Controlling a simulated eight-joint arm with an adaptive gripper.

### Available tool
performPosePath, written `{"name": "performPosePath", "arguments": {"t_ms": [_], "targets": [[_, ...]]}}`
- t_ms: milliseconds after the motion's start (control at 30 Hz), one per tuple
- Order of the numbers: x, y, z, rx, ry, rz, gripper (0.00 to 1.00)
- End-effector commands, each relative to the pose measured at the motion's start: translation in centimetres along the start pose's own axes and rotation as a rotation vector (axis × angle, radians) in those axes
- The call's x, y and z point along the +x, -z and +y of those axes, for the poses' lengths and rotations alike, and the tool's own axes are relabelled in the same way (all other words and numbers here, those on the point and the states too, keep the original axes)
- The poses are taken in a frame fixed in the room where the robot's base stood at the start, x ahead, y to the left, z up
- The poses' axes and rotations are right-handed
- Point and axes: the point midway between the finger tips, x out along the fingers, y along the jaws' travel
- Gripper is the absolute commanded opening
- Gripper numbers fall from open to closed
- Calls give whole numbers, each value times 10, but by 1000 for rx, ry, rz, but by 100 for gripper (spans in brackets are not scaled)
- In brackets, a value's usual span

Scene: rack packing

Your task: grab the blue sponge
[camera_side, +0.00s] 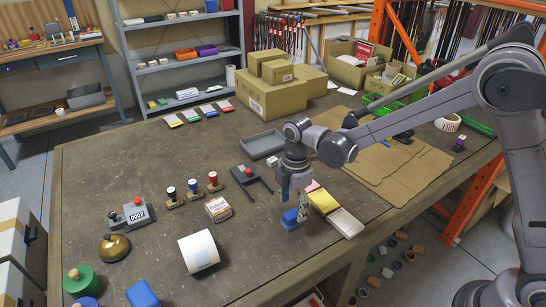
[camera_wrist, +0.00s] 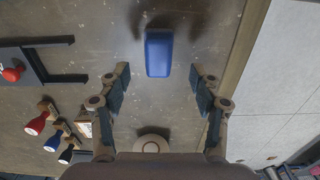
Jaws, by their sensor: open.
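The blue sponge (camera_side: 290,220) lies on the worktable near its front edge, just under my gripper (camera_side: 295,203) in the side view. In the wrist view the sponge (camera_wrist: 158,53) is a blue block with rounded corners, upper centre. My gripper's fingers (camera_wrist: 160,82) are spread wide with nothing between them. The sponge lies roughly between their lines but farther up the picture than the tips. I cannot tell the exact height of the fingertips above it. Part of the sponge is hidden by a finger in the side view.
Yellow and white pads (camera_side: 333,210) lie close right of my gripper. A dark grey bracket-like tool (camera_side: 250,178), stamps (camera_side: 193,190) and a small box (camera_side: 218,209) stand to the left. A white roll (camera_side: 199,251) lies nearer the front. The table edge (camera_wrist: 238,50) runs close right of the sponge.

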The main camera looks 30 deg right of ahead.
Motion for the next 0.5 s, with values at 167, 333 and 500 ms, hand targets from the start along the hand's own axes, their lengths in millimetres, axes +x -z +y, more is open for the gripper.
{"name": "performPosePath", "arguments": {"t_ms": [167, 333, 500], "targets": [[19, -3, 2, 1, 0, 0, 64], [42, -5, 3, 0, -1, 0, 64], [51, -5, 2, 1, -1, 0, 64]]}}
